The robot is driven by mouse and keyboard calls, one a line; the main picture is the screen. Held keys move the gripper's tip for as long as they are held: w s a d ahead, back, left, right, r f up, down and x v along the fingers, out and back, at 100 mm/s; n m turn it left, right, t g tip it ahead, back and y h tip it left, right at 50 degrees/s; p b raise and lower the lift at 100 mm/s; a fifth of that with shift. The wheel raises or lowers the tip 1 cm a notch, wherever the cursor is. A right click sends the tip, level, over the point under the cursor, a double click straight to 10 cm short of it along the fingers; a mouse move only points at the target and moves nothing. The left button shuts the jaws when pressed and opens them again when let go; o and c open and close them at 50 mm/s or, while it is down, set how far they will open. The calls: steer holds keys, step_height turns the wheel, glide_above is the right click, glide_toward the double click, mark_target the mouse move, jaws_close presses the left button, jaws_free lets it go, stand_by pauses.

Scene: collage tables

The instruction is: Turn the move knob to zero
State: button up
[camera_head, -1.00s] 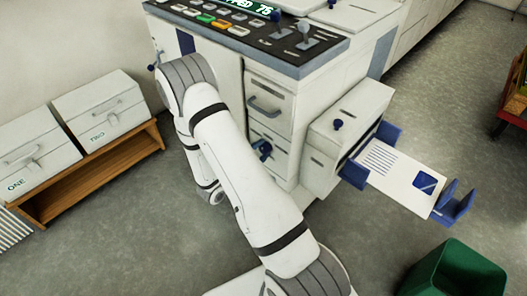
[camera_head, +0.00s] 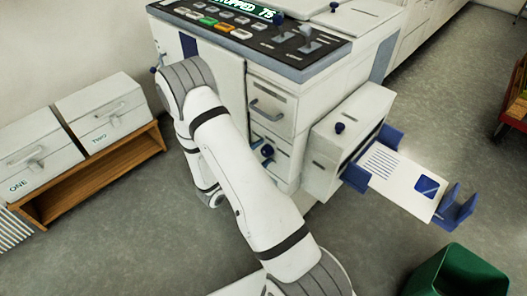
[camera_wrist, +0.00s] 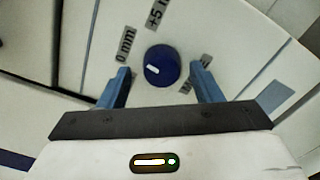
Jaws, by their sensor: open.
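The knob (camera_wrist: 161,66) is a round dark blue dial with a short white mark on its left side. In the wrist view it sits on a white panel, with a "0 mm" label (camera_wrist: 125,46) at its upper left and a "+5 m" label (camera_wrist: 158,14) above. A third label is mostly hidden behind the right finger. My gripper (camera_wrist: 160,68) is open, with one blue finger on each side of the knob and a gap visible on both sides. In the head view the knob (camera_head: 267,150) shows small on the machine's front, beside my arm.
The white machine has a control panel (camera_head: 240,28) on top and a drawer (camera_head: 271,100) in front. A tray holding a printed sheet (camera_head: 404,184) juts out at the right. A green bin (camera_head: 455,270) stands at the lower right. Boxes sit on a wooden shelf (camera_head: 95,175) at left.

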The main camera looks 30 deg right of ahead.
steer(key=v, duration=0.7)
steer(key=shift+a, duration=0.15)
steer(key=shift+r, duration=0.15)
